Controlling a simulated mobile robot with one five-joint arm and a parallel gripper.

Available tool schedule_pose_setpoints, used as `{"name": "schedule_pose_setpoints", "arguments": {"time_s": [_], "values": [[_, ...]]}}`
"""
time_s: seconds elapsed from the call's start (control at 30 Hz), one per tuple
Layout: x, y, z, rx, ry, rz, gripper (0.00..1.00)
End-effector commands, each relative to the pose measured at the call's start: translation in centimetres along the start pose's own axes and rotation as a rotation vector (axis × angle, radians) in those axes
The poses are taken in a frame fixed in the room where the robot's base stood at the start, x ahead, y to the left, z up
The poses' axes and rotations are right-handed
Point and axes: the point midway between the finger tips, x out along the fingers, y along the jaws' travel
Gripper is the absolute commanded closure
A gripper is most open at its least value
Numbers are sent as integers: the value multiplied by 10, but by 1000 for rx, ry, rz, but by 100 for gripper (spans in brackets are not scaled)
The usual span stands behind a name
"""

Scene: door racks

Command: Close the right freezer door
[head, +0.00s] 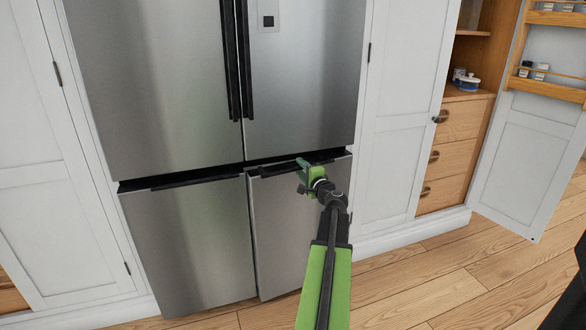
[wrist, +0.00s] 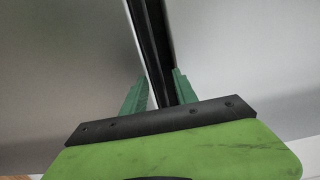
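The right freezer door (head: 285,235) is the lower right steel panel of the fridge in the head view. It stands slightly ajar, its left edge a little proud of the left freezer door (head: 190,240). A dark handle strip (head: 270,172) runs along its top. My gripper (head: 302,172) is at this top edge, near the middle of the door. In the wrist view its green fingers (wrist: 158,88) are apart, with a dark strip (wrist: 152,50) running between them. Whether they touch the strip is not clear. My arm hides part of the door's right side.
The upper fridge doors (head: 300,90) look shut, with vertical dark handles. White cabinet panels (head: 400,120) flank the fridge. At right, a white cabinet door (head: 530,140) stands open beside wooden drawers (head: 465,120). The wooden floor (head: 430,275) in front is clear.

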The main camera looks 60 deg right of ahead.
Motion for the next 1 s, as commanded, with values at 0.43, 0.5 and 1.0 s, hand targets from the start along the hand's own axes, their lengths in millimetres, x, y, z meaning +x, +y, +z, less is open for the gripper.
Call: {"name": "schedule_pose_setpoints", "arguments": {"time_s": [0.43,0.5,1.0], "values": [[3,0,11,0,-13,0,100],[3,0,12,0,-14,0,100],[4,0,16,0,-21,0,100]]}}
